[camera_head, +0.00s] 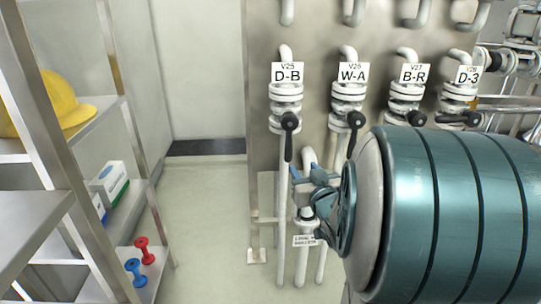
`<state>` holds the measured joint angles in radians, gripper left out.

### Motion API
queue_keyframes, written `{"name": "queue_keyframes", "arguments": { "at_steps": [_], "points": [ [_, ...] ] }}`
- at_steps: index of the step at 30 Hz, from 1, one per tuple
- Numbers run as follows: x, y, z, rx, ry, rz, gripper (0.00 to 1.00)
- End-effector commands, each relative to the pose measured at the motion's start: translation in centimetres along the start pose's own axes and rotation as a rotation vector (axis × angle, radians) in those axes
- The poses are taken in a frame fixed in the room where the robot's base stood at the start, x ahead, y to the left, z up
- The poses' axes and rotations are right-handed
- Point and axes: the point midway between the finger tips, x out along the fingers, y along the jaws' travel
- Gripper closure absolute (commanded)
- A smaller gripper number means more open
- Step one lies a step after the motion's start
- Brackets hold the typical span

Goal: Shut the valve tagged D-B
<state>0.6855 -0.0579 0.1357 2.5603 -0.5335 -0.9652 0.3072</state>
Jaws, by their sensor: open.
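The valve tagged D-B (286,92) is at the left end of a row on a grey metal panel. Its white tag (287,73) also reads V25. Its black lever (288,138) points down, roughly along the vertical pipe below it. My gripper is not in view, and nothing touches the lever.
To the right are valves W-A (348,90), B-R (405,92) and D-3 (459,91). A shelf (92,122) stands left. Floor (205,225) between is clear.

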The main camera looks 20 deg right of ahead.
Motion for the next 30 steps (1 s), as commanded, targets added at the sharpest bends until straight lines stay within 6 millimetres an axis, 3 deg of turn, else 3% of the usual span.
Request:
{"name": "queue_keyframes", "arguments": {
  "at_steps": [5, 11, 21, 30],
  "points": [
    [0.2, 0.2, 0.3, 0.009, 0.039, -0.014, 0.59],
    [2.2, 0.1, 0.0, 0.01, 0.038, -0.016, 0.59],
    [9.4, 0.0, 0.0, 0.009, 0.04, -0.016, 0.59],
    [13.2, -0.1, -0.2, 0.008, 0.039, -0.015, 0.59]
  ]
}}
